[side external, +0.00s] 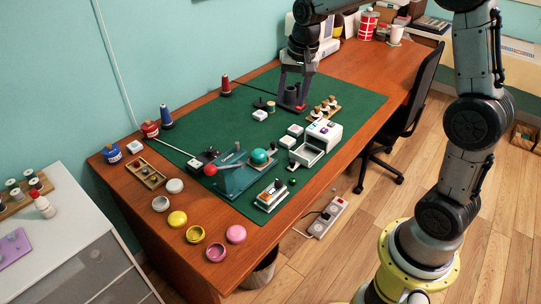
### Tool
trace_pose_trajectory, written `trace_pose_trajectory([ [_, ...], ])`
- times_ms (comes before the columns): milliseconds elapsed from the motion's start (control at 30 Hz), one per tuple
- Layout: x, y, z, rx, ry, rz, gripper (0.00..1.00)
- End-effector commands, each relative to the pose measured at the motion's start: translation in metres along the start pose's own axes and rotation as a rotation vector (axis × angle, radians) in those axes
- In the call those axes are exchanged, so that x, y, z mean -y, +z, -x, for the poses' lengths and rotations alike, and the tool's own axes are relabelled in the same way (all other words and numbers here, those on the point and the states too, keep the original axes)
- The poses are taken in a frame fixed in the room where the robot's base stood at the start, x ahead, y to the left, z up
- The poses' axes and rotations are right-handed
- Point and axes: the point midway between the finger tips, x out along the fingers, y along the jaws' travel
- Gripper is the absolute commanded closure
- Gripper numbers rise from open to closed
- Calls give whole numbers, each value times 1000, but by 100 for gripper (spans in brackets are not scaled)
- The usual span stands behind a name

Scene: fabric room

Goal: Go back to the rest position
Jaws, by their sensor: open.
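My gripper (293,92) points down over the far part of the green mat (352,98) on the wooden desk. Its fingers are apart. A dark cup-like object (290,99) with a bit of red by it is at the fingertips. I cannot tell whether the fingers touch it or whether it stands between them.
On the mat are a teal press (236,174) with a red knob, a white drawer box (323,135) and a spool rack (324,109). Round lids, including a yellow one (177,219), lie at the front left. A black chair (412,105) stands at the right.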

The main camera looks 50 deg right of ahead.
Motion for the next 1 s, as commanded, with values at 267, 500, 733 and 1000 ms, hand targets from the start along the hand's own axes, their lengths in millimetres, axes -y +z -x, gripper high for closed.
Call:
trace_pose_trajectory([
  [267, -22, 82, 98, -135, -130, 218, 44],
  [500, -70, 158, 129, -231, -204, 463, 44],
  [733, -117, 210, 112, -275, -210, 700, 44],
  [1000, -130, 221, 93, -250, -167, 864, 44],
])
